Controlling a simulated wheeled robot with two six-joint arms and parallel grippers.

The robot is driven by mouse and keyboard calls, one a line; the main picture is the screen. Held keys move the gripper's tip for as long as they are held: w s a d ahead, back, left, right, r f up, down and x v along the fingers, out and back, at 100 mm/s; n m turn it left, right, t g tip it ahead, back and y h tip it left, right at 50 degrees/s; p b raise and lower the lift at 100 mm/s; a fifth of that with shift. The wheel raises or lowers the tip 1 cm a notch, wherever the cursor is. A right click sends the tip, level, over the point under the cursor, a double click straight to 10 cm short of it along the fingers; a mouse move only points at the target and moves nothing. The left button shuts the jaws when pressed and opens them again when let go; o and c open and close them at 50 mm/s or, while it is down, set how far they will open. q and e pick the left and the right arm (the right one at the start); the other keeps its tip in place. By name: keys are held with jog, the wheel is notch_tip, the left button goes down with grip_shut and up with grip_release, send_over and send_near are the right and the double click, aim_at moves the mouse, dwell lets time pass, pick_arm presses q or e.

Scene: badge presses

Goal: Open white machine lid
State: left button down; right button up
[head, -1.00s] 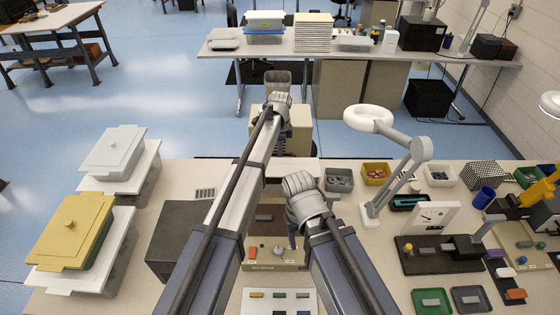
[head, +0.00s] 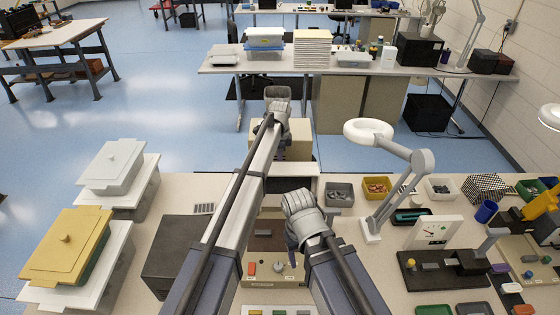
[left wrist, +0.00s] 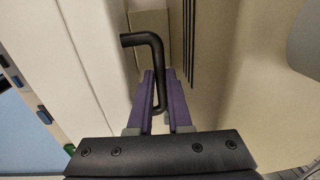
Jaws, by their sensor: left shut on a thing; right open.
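My left gripper (left wrist: 160,78) is shut on a black bent handle (left wrist: 140,39) in the left wrist view. Its purple fingers stand on both sides of the handle's lower part. A pale panel (left wrist: 70,60) and a cream wall with dark slots (left wrist: 225,85) lie around the handle. In the head view my left arm reaches far forward, and its fingers are hidden behind the wrist. A pale edge (head: 302,168) of what seems the white machine, with a dark area below it, shows between my arms. My right gripper is open above the table, its fingers mostly hidden by its wrist.
A ring lamp (head: 368,131), part bins (head: 376,188) and a dark-based fixture (head: 436,270) stand to the right. A dark box (head: 172,262) and lidded containers (head: 67,240) stand to the left.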

pick_arm(q)
jog(key=shift+w, duration=0.1)
jog(key=c, duration=0.8)
grip_release()
jog(key=shift+c, duration=0.2)
jog(key=r+p, duration=0.8)
jog(key=shift+s, duration=0.3)
jog(key=shift+f, duration=0.1)
